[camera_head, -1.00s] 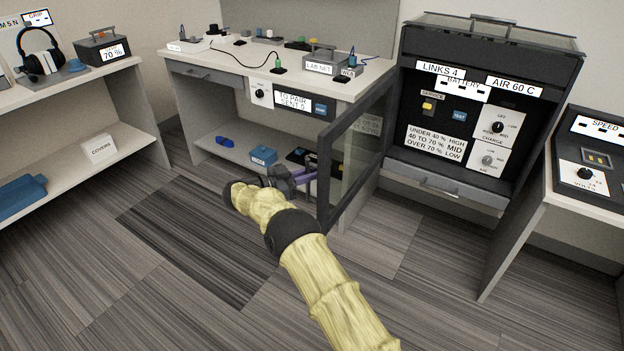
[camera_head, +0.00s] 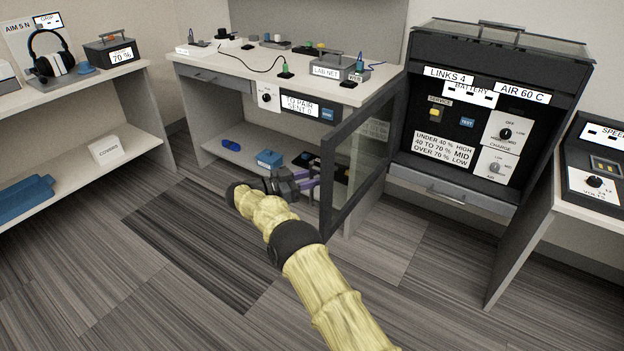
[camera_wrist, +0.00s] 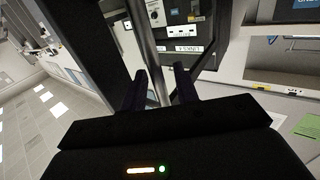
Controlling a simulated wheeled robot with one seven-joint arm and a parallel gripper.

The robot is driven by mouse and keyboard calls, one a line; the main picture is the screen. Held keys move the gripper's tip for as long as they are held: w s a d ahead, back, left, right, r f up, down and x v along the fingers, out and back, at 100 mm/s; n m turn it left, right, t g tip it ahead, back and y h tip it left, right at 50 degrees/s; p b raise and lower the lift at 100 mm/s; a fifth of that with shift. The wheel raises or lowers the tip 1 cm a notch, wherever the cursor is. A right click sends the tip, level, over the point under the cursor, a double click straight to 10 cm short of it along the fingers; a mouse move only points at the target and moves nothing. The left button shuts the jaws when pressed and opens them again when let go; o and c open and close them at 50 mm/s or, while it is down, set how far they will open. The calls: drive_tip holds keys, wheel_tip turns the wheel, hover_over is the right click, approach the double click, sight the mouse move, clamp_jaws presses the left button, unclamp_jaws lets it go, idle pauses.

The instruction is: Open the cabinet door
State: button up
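The cabinet door (camera_head: 348,180), a dark frame with a clear pane, stands swung out from the right end of the cabinet under the white-topped bench (camera_head: 285,88). The shelf inside is in view. My gripper (camera_head: 308,182) is at the left, inner side of the door, close to its free edge; the head view does not show clearly whether it touches. In the wrist view my gripper's two dark fingers (camera_wrist: 159,90) are apart, with a grey upright bar (camera_wrist: 150,62) showing between and beyond them. I cannot tell whether they touch this bar.
A blue box (camera_head: 269,159) and a blue object (camera_head: 231,145) lie on the cabinet's shelf. A black panel unit (camera_head: 436,165) stands right of the door, with a drawer (camera_head: 450,190) below. Shelving (camera_head: 135,150) is at left. The carpet (camera_head: 180,260) in front is clear.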

drive_tip(key=v, duration=0.7)
drive_tip(key=shift+a, duration=0.3)
drive_tip(key=shift+r+p, duration=0.1)
drive_tip(key=shift+p, duration=0.2)
